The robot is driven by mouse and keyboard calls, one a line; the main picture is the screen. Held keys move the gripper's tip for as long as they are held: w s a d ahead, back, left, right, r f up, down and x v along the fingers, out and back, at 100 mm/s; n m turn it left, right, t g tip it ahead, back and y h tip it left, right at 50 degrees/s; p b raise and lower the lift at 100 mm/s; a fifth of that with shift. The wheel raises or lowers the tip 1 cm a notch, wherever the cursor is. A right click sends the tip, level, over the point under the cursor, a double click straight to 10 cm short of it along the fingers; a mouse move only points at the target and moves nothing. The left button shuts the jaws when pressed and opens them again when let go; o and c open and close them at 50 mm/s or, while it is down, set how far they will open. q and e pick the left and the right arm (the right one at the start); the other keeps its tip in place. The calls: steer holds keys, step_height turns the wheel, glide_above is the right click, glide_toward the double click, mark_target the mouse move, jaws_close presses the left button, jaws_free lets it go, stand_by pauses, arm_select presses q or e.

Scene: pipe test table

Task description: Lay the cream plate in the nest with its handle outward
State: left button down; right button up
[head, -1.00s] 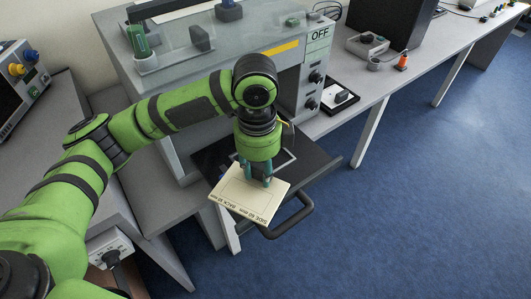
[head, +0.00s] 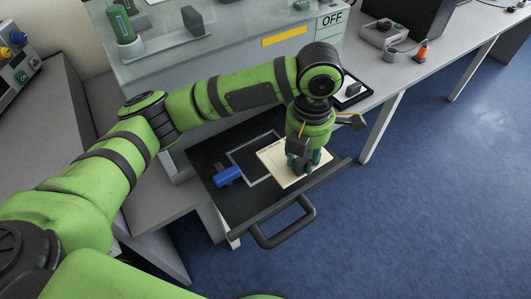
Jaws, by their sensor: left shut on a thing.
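My left gripper (head: 304,165), fingers pointing down, is shut on the cream plate (head: 276,160). The plate is a thin, pale rectangle lying nearly flat over the right part of the black drawer (head: 262,205). The gripper hides its right part. The nest, a thin grey rectangular outline (head: 237,158) on the drawer, shows to the left of the plate, and the plate covers its right part. I cannot tell whether the plate touches the drawer. No separate handle shows on the plate. My right gripper is not in view.
A blue block (head: 228,176) lies on the drawer at the nest's left side. The drawer's black pull handle (head: 284,230) sticks out at the front. Blue floor is free at the right.

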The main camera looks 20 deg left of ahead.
mark_target(266, 154)
arm_select(q)
steer(key=w+a+f, duration=0.1)
steer(key=a+f, duration=0.1)
steer(key=a, duration=0.1)
steer(key=w+a+f+p, duration=0.1)
steer(key=w+a+f, duration=0.1)
steer(key=a, duration=0.1)
steer(key=w+a+f, duration=0.2)
steer(key=a, duration=0.1)
steer(key=shift+a+f+p, duration=0.1)
steer(key=shift+a+p, duration=0.05)
steer(key=shift+p, duration=0.15)
step_height(266, 154, down, 3)
steer(key=shift+a+f+p, duration=0.1)
steer(key=shift+p, duration=0.3)
steer(key=shift+f, duration=0.45)
steer(key=shift+f, duration=0.1)
steer(key=c, duration=0.9)
jaws_free()
steer(key=shift+o, duration=0.2)
step_height(266, 154, up, 8)
steer(key=b, duration=0.1)
steer(key=shift+f, duration=0.15)
